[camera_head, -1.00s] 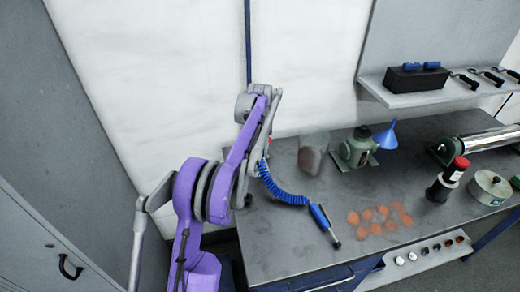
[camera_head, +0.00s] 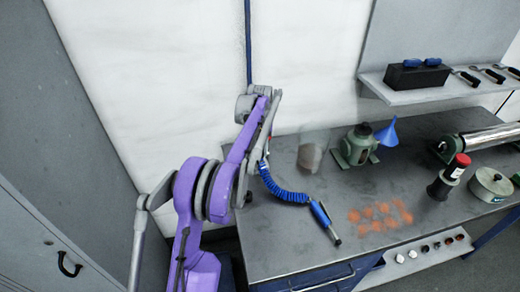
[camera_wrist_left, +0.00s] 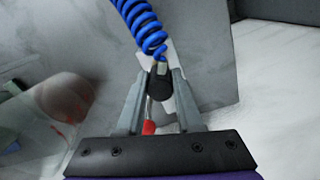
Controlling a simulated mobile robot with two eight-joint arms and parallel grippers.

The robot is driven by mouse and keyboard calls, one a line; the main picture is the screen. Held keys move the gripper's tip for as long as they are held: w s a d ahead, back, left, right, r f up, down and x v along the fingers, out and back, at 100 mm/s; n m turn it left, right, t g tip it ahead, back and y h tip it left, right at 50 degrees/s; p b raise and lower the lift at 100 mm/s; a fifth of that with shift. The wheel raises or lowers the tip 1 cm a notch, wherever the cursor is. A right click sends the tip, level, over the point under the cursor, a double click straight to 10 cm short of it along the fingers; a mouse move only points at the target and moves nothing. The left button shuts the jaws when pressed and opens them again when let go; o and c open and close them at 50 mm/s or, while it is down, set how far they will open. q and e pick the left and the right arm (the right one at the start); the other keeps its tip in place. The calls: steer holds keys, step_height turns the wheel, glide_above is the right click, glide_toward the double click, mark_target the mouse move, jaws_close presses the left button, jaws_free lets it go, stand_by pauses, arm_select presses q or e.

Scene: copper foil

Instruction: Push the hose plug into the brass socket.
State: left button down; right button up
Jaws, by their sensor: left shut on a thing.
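My left gripper (camera_wrist_left: 160,100) is shut on the dark hose plug (camera_wrist_left: 160,84), which sits between its two grey fingers in the left wrist view. The blue coiled hose (camera_wrist_left: 141,22) runs from the plug up out of that view. A small red piece (camera_wrist_left: 149,127) shows between the fingers, beside the plug. In the head view the coiled hose (camera_head: 283,193) leads from beside my left arm to a blue tool (camera_head: 320,214) lying on the bench. The gripper is small and mostly hidden by my arm there. I cannot make out the brass socket. My right gripper is out of view.
The grey bench (camera_head: 285,245) holds copper-orange discs (camera_head: 376,213), a green device (camera_head: 357,146), a blue funnel (camera_head: 387,133), a black red-capped bottle (camera_head: 447,178) and a round tin (camera_head: 490,186). A blurred brownish object (camera_head: 310,158) stands near the wall. A shelf (camera_head: 440,93) hangs at right.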

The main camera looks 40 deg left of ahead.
mark_target(260, 148)
arm_select(q)
steer(key=shift+f, duration=0.2)
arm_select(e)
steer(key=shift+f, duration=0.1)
arm_select(q)
steer(key=shift+c, duration=0.4)
jaws_free()
steer(key=shift+r, duration=0.1)
steer(key=shift+r+p, duration=1.25)
steer(key=shift+r, duration=1.7)
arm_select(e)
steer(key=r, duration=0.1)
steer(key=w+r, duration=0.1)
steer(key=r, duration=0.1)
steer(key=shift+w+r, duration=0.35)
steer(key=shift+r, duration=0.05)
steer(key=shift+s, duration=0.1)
